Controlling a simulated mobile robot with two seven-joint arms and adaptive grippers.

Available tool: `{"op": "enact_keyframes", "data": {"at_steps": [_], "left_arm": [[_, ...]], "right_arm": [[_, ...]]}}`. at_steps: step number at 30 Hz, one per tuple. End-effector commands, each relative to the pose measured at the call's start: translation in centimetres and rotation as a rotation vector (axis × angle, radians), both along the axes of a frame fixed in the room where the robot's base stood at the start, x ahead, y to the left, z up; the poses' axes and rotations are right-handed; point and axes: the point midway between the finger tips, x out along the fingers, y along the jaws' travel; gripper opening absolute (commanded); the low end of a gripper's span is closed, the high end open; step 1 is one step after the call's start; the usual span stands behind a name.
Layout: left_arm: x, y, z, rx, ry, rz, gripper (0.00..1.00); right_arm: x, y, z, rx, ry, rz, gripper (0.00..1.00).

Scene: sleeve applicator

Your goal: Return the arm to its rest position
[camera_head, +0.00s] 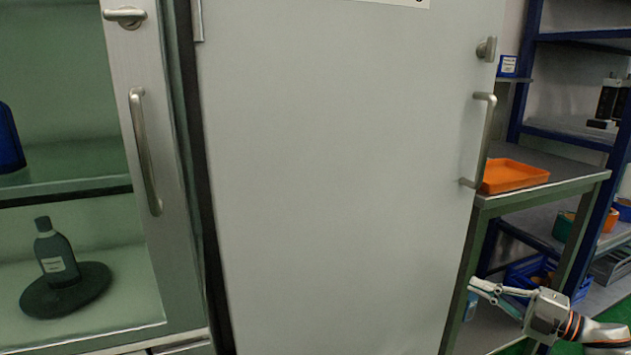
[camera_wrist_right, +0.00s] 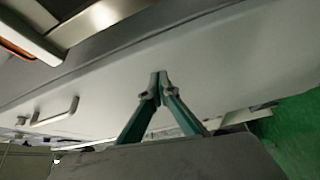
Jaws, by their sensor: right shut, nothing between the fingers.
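My right gripper (camera_head: 475,287) is low at the right of the head view, in front of the lower right edge of the large grey door (camera_head: 340,180). In the right wrist view its two fingers (camera_wrist_right: 157,80) meet at the tips, shut with nothing between them. The grey door panel (camera_wrist_right: 230,55) with its bar handle (camera_wrist_right: 55,112) lies beyond the fingers there. My left gripper is in neither view.
A glass-fronted cabinet at the left has a bar handle (camera_head: 145,150) and holds a dark bottle (camera_head: 57,255) on a round dark base (camera_head: 90,285). An orange tray (camera_head: 513,175) lies on a bench (camera_head: 560,172) at the right. Blue-framed shelves (camera_head: 528,70) stand behind.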

Motion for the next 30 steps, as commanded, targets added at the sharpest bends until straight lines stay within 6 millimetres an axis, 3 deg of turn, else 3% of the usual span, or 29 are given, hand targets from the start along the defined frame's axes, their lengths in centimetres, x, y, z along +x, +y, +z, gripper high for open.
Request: {"op": "enact_keyframes", "data": {"at_steps": [1,9,17,23,30], "left_arm": [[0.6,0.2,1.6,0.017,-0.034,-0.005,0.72],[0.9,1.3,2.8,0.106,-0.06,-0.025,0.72],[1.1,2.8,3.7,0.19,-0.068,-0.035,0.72],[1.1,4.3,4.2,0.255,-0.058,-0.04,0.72],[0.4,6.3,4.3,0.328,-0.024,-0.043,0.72]], "right_arm": [[-0.6,2.0,1.8,0.035,-0.008,-0.006,0.0],[-5.3,9.9,-0.1,0.214,0.111,-0.092,0.0],[-12.0,15.4,-2.1,0.396,0.287,-0.215,0.0],[-18.6,18.4,-4.0,0.53,0.464,-0.334,0.0],[-28.4,20.6,-6.5,0.671,0.717,-0.507,0.0]]}}
